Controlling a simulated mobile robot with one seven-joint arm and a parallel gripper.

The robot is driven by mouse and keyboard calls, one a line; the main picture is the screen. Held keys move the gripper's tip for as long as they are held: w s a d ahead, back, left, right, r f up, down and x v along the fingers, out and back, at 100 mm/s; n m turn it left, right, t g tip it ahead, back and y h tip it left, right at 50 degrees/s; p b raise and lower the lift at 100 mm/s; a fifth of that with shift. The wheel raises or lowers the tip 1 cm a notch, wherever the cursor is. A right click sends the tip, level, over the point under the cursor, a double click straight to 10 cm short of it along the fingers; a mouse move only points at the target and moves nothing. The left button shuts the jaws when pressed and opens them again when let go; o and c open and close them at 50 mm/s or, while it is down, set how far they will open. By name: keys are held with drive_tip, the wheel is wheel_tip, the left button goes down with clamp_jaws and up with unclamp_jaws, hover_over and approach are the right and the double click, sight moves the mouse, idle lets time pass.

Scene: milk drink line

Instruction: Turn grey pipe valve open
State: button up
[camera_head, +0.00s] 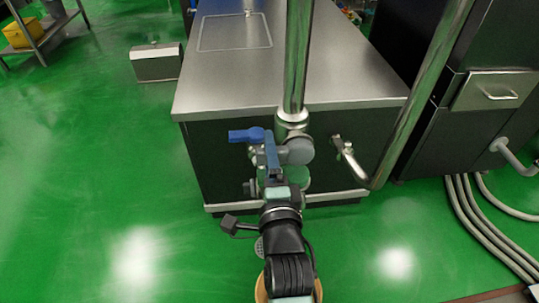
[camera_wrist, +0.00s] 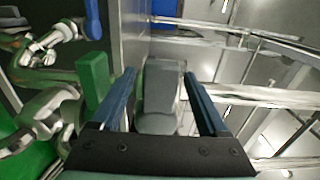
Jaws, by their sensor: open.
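The grey valve (camera_head: 299,150) sits on the pipework at the near end of the steel-topped cabinet, just below the upright pipe. In the wrist view its grey handle (camera_wrist: 160,97) shows between the two fingers of my gripper (camera_wrist: 159,73). My gripper (camera_head: 271,153) is open, with one finger on each side of the grey handle. I cannot tell whether either finger touches it. In the head view my gripper covers part of the pipework.
A blue valve handle (camera_head: 248,135) sticks out left of my gripper. A green handle (camera_wrist: 94,83) is close outside the left finger. The upright steel pipe (camera_head: 299,60) rises behind the valves. Green floor (camera_head: 120,190) is clear at left; grey hoses (camera_head: 480,220) lie at right.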

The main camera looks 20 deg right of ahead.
drive_tip(key=shift+w, duration=0.1)
clamp_jaws()
idle(0.4)
idle(1.0)
